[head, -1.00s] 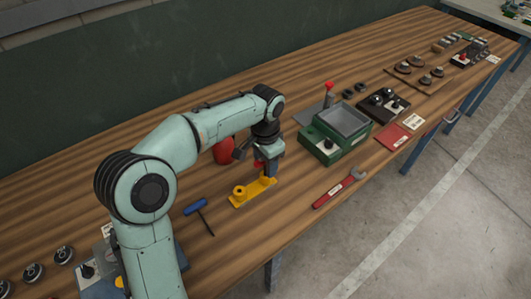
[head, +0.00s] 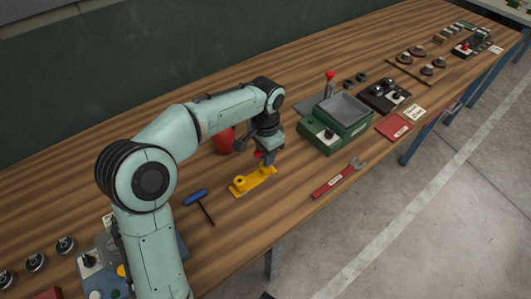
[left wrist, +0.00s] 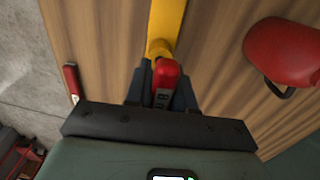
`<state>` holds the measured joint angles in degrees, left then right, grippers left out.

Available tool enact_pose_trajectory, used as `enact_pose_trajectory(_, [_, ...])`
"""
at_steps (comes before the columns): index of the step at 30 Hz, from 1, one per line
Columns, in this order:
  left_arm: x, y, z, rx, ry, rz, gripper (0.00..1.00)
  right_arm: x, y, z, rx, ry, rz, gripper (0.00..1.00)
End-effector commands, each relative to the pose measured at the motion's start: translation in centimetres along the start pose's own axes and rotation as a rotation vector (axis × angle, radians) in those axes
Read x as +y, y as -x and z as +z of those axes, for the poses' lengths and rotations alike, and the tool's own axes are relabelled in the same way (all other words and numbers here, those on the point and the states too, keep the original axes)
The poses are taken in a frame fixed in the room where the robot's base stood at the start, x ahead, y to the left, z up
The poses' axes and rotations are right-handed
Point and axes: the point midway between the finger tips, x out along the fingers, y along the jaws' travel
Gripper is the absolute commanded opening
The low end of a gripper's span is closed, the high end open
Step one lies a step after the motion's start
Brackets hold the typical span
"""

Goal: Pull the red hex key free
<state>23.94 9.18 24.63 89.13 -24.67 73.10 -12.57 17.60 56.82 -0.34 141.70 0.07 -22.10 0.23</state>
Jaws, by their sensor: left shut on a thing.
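The red hex key (left wrist: 165,78) has a red, labelled grip and sits between the fingers of my left gripper (left wrist: 160,90). In the head view the hex key (head: 258,154) is a small red patch just above the yellow bracket (head: 252,181). My left gripper (head: 266,157) is shut on it, pointing down over the bracket's far end. In the left wrist view the yellow bracket (left wrist: 167,20) runs away from the key. The key's lower end is hidden, so I cannot tell whether it is in the bracket. My right gripper is not in view.
A red rounded object (head: 224,141) stands close behind the gripper. A blue-handled T-shaped tool (head: 197,197) lies left of the bracket, and a red wrench (head: 338,180) lies right. A green box with a tray (head: 335,122) stands beyond. Bare wood lies between them.

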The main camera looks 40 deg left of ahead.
Motion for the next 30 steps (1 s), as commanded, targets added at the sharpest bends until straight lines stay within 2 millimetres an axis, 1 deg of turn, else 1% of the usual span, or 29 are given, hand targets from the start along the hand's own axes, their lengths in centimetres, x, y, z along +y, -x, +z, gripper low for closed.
enact_pose_trajectory(30, [0.0,3.2,0.0,0.001,-0.001,0.000,0.00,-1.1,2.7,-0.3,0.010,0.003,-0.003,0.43])
